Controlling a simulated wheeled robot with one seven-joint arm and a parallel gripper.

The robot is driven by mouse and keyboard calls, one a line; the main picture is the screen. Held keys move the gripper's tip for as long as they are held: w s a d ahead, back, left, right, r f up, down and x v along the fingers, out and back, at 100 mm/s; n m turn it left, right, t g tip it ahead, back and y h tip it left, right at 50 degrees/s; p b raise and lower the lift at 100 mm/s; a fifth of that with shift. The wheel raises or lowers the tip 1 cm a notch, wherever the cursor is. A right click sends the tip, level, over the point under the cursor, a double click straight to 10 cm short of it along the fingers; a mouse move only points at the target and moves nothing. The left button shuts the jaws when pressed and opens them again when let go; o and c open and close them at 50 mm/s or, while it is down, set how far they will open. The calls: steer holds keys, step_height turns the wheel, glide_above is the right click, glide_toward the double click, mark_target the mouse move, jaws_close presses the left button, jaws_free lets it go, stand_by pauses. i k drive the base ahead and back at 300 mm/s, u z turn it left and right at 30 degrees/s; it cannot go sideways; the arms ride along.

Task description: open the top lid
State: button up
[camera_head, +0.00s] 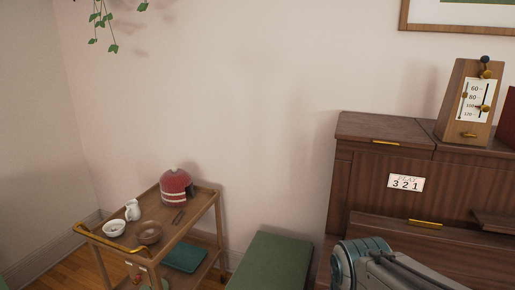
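The dark brown wooden upright piano (365,180) stands at the right, cut off by the picture's right edge. Its top lid (380,127) lies flat and closed, with a seam to its right. A brass handle (386,142) sits at the lid's front edge. Lower on the piano, a brass handle (425,224) sits on the closed key cover. My grey and teal arm shows at the bottom right, in front of the piano's lower part. My gripper's fingers are not in view.
A wooden metronome (468,105) stands on the piano top, right of the seam, with a red object (509,117) beside it. A green-topped bench (270,262) stands left of the piano. A wooden cart (150,262) holds a red kettle (175,189) and bowls.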

mark_target(376, 130)
steer(key=z, duration=0.45)
steer(key=i, duration=0.6)
steer(key=z, duration=0.2)
